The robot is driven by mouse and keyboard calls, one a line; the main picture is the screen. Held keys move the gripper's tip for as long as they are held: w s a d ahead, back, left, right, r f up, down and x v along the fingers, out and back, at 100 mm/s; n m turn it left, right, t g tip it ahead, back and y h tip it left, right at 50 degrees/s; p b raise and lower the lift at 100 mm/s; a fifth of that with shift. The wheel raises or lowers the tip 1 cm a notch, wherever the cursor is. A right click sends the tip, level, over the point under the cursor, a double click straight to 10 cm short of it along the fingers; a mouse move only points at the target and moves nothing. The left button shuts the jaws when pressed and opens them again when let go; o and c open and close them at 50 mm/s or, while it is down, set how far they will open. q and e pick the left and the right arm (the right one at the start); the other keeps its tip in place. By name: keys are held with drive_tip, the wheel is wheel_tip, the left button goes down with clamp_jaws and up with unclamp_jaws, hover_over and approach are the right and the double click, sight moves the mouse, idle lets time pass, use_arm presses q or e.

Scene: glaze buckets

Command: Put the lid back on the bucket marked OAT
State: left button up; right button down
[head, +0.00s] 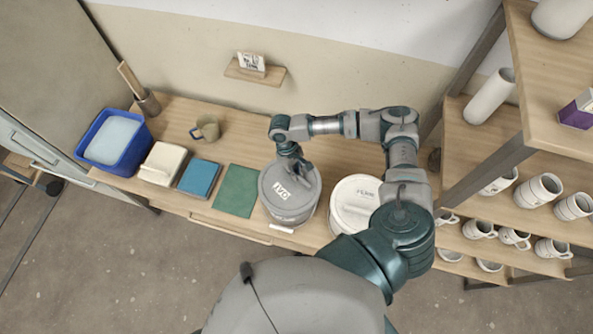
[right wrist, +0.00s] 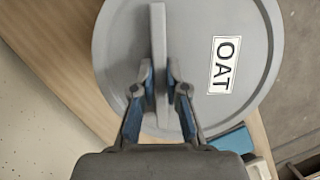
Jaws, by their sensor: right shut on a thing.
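The round grey lid (head: 272,196) with a white OAT label lies over the grey bucket (head: 311,214) on the bench. It fills much of the right wrist view (right wrist: 200,100), where the label reads OAT. From these views I cannot tell whether the lid sits fully down on the rim. My right gripper (head: 294,165) reaches down from above. In the right wrist view its fingers (right wrist: 160,85) are shut on the lid's raised bar handle. The bucket is mostly hidden under the lid. My left gripper is not in view.
A second bucket with a white lid (head: 350,192) stands close on the right, partly behind my arm. A green mat (head: 236,190), blue box (head: 199,177), cream box (head: 162,163), mug (head: 206,129) and blue tub (head: 112,138) lie left. Shelves of mugs (head: 539,190) stand right.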

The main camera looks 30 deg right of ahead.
idle(0.4)
drive_tip(key=c, duration=1.1)
unclamp_jaws()
drive_tip(key=shift+o, duration=0.2)
drive_tip(key=o, duration=0.4)
wheel_tip(320, 180, up, 5)
drive_tip(key=p, duration=0.6)
drive_tip(key=shift+p, duration=0.3)
drive_tip(key=shift+r+p, duration=0.45)
drive_tip(key=shift+r, duration=0.55)
